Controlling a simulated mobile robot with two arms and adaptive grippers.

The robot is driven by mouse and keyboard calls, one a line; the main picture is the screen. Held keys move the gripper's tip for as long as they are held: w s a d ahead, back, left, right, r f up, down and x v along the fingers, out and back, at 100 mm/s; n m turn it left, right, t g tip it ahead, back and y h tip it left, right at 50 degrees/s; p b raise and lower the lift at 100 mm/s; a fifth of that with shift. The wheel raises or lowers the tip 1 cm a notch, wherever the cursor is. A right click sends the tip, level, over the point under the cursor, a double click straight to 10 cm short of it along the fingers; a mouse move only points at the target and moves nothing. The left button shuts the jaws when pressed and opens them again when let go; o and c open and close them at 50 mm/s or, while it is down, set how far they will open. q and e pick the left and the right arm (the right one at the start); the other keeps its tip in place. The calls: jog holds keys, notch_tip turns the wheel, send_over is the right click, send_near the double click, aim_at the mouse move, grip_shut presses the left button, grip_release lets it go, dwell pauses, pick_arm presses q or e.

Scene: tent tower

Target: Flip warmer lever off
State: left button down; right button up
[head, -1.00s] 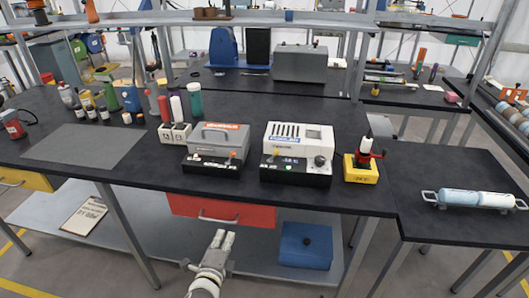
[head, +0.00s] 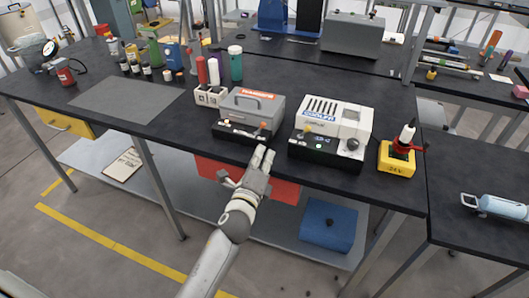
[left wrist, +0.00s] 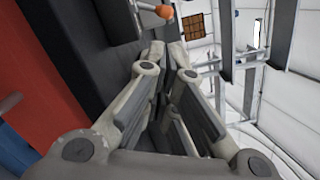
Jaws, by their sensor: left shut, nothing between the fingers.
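The warmer (head: 250,105) is a grey box with a handle on top and an orange label, standing near the front edge of the bench. A small lever with an orange knob (head: 264,124) is on its front right. The knob also shows at the top of the left wrist view (left wrist: 165,11), on a silver stem. My left gripper (head: 264,152) is shut and empty, just in front of the bench edge, below the warmer's front. Its fingertips are apart from the knob. I cannot tell the lever's exact setting. My right gripper is not in view.
The white cooler (head: 332,125) with a blue label stands right of the warmer. A yellow block with a red-and-white tool (head: 397,155) is further right. A red drawer (head: 285,188) is under the bench top. A white holder (head: 210,96) and bottles stand left of the warmer.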

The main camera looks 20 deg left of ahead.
aim_at(260, 128)
pick_arm(q)
jog(key=w, duration=0.8)
jog(key=shift+a+r, duration=0.15)
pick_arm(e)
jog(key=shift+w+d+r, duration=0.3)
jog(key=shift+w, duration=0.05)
